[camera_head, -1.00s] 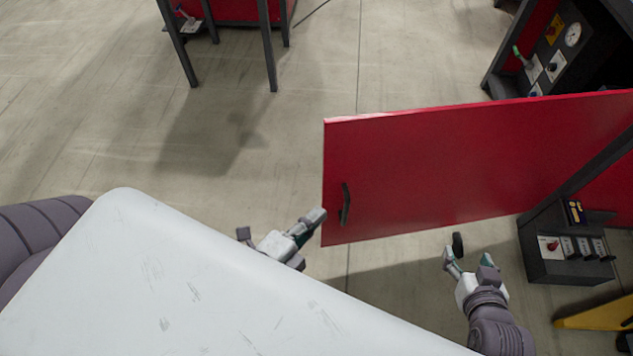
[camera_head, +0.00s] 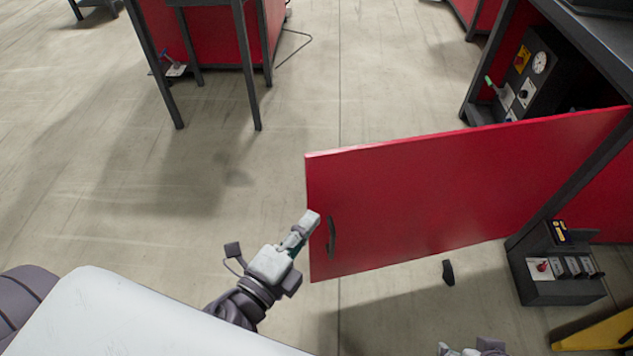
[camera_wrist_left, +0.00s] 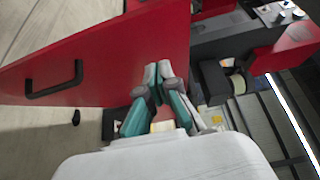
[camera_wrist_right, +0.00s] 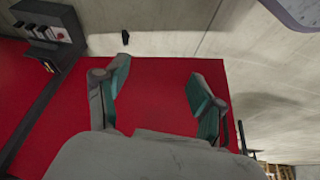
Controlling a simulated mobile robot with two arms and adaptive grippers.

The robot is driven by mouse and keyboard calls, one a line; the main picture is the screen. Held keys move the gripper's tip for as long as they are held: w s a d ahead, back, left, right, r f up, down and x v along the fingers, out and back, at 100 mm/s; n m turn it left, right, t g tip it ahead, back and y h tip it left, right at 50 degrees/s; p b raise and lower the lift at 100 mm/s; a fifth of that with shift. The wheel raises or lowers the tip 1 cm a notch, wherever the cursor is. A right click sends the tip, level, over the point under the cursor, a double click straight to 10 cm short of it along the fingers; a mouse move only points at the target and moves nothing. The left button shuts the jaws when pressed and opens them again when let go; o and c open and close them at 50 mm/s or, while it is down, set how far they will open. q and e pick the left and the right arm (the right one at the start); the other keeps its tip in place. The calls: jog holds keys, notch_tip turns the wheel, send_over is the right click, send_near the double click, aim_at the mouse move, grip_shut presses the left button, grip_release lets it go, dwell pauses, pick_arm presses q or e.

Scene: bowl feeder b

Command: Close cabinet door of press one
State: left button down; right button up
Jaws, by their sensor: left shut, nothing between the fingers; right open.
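The red cabinet door (camera_head: 440,195) of the press stands wide open in the head view, swung out to the left from the press frame. Its dark handle (camera_head: 331,238) is near the free left edge; it also shows in the left wrist view (camera_wrist_left: 55,82). My left gripper (camera_head: 312,222) is shut and empty, close to the door's free edge. Whether it touches the door I cannot tell. My right gripper (camera_head: 475,348) is at the bottom edge of the head view, mostly cut off. In the right wrist view its fingers (camera_wrist_right: 155,95) are open and empty, with the red door behind them.
The press (camera_head: 540,75) has a gauge panel at the upper right. A dark control box (camera_head: 560,275) sits low at the right, with a yellow part (camera_head: 595,335) below it. A small black object (camera_head: 448,272) shows below the door. Open floor lies to the left.

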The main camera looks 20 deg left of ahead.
aim_at(327, 175)
pick_arm(q)
jog(key=w+p, duration=0.1)
jog(key=w, duration=0.6)
jog(key=shift+a, duration=0.15)
jog(key=shift+w+a, duration=0.35)
jog(key=shift+w, duration=0.15)
pick_arm(e)
jog(key=shift+s+d+r+g, duration=0.15)
jog(key=shift+s+r+g, duration=0.15)
jog(key=shift+s, duration=0.25)
jog(key=shift+s+d+r+g, duration=0.15)
jog(key=shift+s+g, duration=0.15)
jog(key=shift+s, duration=0.2)
